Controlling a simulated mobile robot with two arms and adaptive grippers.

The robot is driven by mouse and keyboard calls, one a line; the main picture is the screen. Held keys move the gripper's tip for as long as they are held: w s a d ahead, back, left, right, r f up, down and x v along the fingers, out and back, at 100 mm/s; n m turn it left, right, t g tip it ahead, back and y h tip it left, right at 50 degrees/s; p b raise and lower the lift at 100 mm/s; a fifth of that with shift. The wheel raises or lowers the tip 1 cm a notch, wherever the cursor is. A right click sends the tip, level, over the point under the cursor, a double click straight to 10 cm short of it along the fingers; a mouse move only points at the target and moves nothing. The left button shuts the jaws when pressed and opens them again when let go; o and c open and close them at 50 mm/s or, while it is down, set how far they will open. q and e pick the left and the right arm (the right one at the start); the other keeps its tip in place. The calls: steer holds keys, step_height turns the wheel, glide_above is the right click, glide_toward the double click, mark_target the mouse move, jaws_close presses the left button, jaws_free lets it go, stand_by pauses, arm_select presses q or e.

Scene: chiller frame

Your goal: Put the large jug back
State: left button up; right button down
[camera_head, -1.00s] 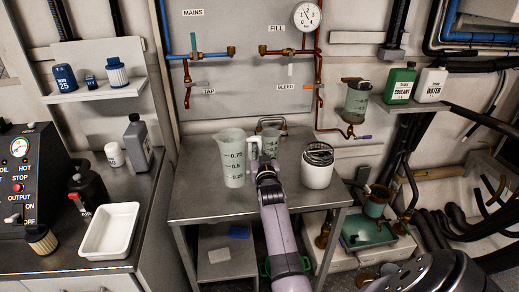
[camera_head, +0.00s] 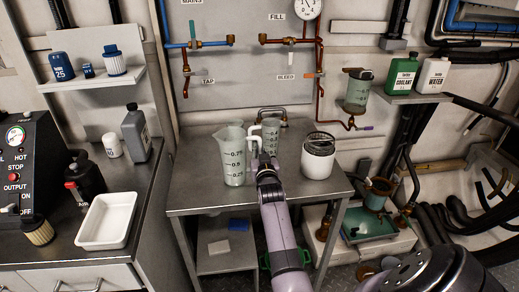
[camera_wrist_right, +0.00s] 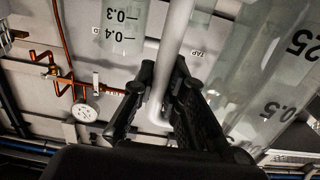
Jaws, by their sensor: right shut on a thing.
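The large jug (camera_head: 232,158), translucent with dark scale marks, is upright over the left part of the metal table (camera_head: 200,201). I cannot tell whether its base touches the top. My right gripper (camera_head: 266,168) is shut on its pale handle (camera_head: 252,143), to the right of the jug body. In the right wrist view the handle (camera_wrist_right: 178,50) runs between the fingers (camera_wrist_right: 165,105), with the large jug (camera_wrist_right: 262,75) to the right. A smaller jug (camera_head: 270,137) stands behind the gripper, partly hidden. It also shows in the wrist view (camera_wrist_right: 122,25). My left gripper is not in view.
A white canister (camera_head: 317,163) with a dark mesh top stands right of the gripper. Copper pipes and a gauge (camera_head: 308,8) are on the wall behind. A white tray (camera_head: 105,222) and grey bottle (camera_head: 136,135) are on the left bench. The table's front left is clear.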

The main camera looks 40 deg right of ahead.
steer(key=shift+f, duration=0.3)
steer(key=c, duration=1.5)
jaws_free()
steer(key=shift+c, duration=0.2)
